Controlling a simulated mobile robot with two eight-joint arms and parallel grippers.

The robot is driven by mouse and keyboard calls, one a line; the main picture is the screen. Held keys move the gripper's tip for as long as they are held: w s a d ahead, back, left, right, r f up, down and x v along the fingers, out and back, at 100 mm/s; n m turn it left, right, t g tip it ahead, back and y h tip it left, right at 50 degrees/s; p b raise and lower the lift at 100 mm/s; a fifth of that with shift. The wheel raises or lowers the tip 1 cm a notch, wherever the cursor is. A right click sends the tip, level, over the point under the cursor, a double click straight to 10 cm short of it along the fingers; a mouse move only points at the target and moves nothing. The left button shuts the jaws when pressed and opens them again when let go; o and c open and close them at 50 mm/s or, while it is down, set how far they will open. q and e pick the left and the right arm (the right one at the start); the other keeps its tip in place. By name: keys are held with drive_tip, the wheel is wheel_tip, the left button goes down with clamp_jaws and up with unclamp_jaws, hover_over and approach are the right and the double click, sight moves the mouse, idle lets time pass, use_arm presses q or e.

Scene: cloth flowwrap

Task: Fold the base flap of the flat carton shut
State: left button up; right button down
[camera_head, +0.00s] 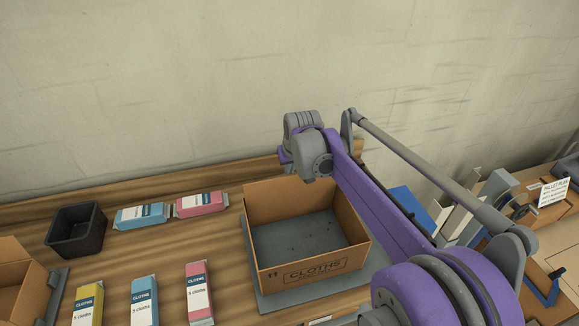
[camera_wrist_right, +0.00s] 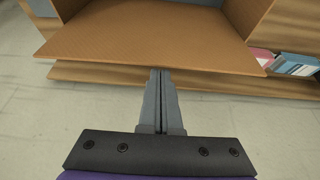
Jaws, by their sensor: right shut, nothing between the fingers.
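The carton (camera_head: 312,268) stands erected and open at the top, with CLOTHS printed on its front wall. Grey shows at the bottom inside it; I cannot tell any base flap there. In the wrist view a brown carton panel (camera_wrist_right: 150,45) spans the top, with side walls at both ends. My right gripper (camera_wrist_right: 160,71) is shut and empty, its tips at the panel's near edge; I cannot tell whether they touch. In the head view my right arm reaches past the carton's back right, and its fingers are hidden. My left gripper is out of view.
The carton stands on a grey mat (camera_head: 273,301) on the wooden table (camera_head: 120,263). Several cloth packs (camera_head: 145,300) lie to its left, near a black bin (camera_head: 76,229). Another carton (camera_head: 17,284) is at the left edge. A wall (camera_head: 150,90) rises behind.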

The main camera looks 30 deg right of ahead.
drive_tip(key=shift+s+a+f+t, duration=0.1)
drive_tip(key=shift+s+t, duration=0.1)
drive_tip(key=shift+s, duration=0.3)
drive_tip(key=shift+s+a+f+t, duration=0.1)
drive_tip(key=shift+s+t, duration=0.1)
drive_tip(key=shift+s, duration=0.3)
use_arm(q)
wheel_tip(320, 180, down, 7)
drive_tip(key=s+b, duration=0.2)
drive_tip(key=b, duration=0.3)
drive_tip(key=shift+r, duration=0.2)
use_arm(e)
drive_tip(key=s+a+f+t+h, duration=0.1)
drive_tip(key=s+a+f+t, duration=0.1)
drive_tip(key=s, duration=0.5)
drive_tip(key=s+a+f+t, duration=0.1)
drive_tip(key=s+f+t, duration=0.3)
drive_tip(key=s+f, duration=0.2)
drive_tip(key=shift+s+a+f+t+h, duration=0.4)
drive_tip(key=shift+s, duration=0.8)
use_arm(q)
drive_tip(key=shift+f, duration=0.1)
use_arm(e)
drive_tip(key=shift+w, duration=0.2)
